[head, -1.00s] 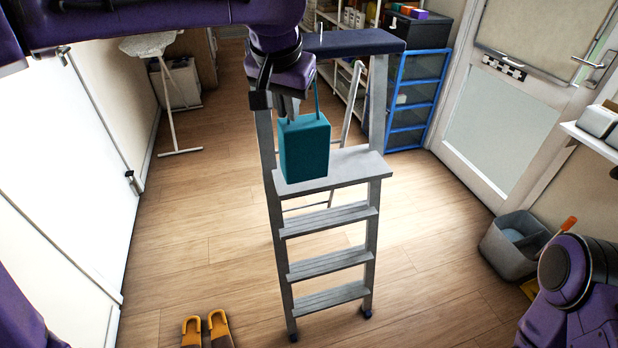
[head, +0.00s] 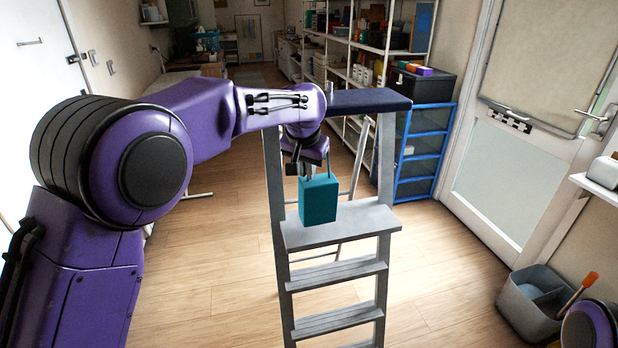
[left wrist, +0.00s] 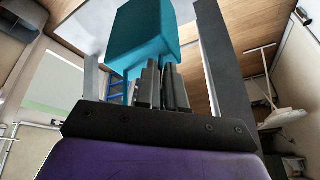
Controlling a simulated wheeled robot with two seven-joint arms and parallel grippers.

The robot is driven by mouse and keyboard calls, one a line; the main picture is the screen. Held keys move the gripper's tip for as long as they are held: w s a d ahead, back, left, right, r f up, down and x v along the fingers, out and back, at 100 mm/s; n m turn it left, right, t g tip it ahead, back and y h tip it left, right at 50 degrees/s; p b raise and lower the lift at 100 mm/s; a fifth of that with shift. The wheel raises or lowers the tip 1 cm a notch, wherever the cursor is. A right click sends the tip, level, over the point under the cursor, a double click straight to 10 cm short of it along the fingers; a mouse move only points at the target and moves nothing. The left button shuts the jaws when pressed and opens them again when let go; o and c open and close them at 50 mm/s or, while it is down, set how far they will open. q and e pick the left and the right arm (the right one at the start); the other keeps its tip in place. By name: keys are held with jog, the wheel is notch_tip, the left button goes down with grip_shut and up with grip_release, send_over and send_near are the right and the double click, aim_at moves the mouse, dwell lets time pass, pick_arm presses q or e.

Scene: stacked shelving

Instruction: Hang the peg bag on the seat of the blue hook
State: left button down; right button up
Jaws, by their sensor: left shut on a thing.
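The peg bag is a teal box-shaped bag (head: 319,201) with a thin strap, in front of the stepladder's left upright. My left gripper (head: 309,172) is above it, shut on its top or strap. The exact grip is too small to tell. In the left wrist view the bag (left wrist: 150,38) hangs beyond the closed fingers (left wrist: 162,88). I cannot tell whether its bottom touches the ladder's platform. Small wall hooks (head: 93,57) show at the upper left, but I cannot make out a blue one for certain. My right gripper is out of view.
The grey stepladder (head: 367,218) with a dark blue top (head: 368,101) stands mid-room. A blue drawer unit (head: 424,150), white shelving and a door (head: 505,160) are beyond and right. A grey bin (head: 532,305) is at lower right. Wooden floor between is clear.

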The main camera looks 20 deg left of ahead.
aim_at(308, 182)
pick_arm(q)
jog(key=x, duration=0.1)
jog(key=p+x, duration=0.2)
jog(key=shift+s+f, duration=0.2)
jog(key=shift+f, duration=0.1)
jog(key=shift+s, duration=0.1)
jog(key=shift+f, duration=0.1)
jog(key=c, duration=1.2)
grip_release()
jog(key=shift+f, duration=0.1)
jog(key=shift+f+b, duration=0.25)
jog(key=shift+b, duration=1)
jog(key=v, duration=1)
jog(key=shift+r, duration=0.4)
